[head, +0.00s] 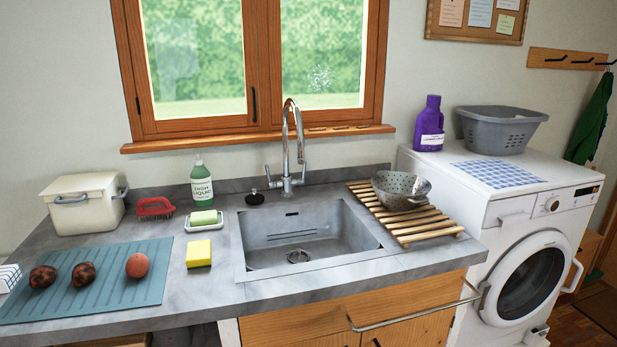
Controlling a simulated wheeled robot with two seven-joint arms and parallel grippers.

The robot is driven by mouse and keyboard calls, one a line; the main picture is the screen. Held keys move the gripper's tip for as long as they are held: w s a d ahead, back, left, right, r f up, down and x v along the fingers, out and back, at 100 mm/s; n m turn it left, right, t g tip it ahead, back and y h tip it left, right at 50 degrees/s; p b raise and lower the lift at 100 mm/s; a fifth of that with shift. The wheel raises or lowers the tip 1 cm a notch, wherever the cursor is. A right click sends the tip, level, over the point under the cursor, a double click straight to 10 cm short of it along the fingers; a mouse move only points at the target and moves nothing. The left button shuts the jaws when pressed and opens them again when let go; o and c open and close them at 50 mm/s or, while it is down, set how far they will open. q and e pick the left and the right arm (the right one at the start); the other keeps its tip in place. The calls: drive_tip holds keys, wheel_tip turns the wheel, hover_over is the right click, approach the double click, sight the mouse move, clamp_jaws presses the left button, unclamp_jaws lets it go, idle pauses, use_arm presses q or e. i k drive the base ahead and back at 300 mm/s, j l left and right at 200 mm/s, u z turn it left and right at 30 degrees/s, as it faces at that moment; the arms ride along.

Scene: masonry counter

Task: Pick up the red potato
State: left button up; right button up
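A smooth, round, reddish-orange potato (137,265) lies at the right end of a row on a blue-grey ribbed mat (110,298), at the left of the counter. Two darker, mottled reddish-brown potatoes lie to its left, one in the middle (83,274) and one at the far left (43,276). The three are apart from each other. Neither of my grippers shows in the head view.
A yellow sponge (198,253) lies right of the mat, near a soap dish (204,221). A red brush (154,207) and white bin (85,203) stand behind. The sink (305,240) opens mid-counter, with a tall faucet (287,150). A slatted rack (420,225) holds a colander (400,188).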

sight(41, 276)
drive_tip(key=i+j, duration=0.2)
drive_tip(key=i, duration=0.2)
drive_tip(key=i+j, duration=0.2)
drive_tip(key=i, duration=0.15)
drive_tip(key=i+u, duration=0.15)
drive_tip(key=u, duration=1.45)
drive_tip(key=k+j, duration=0.05)
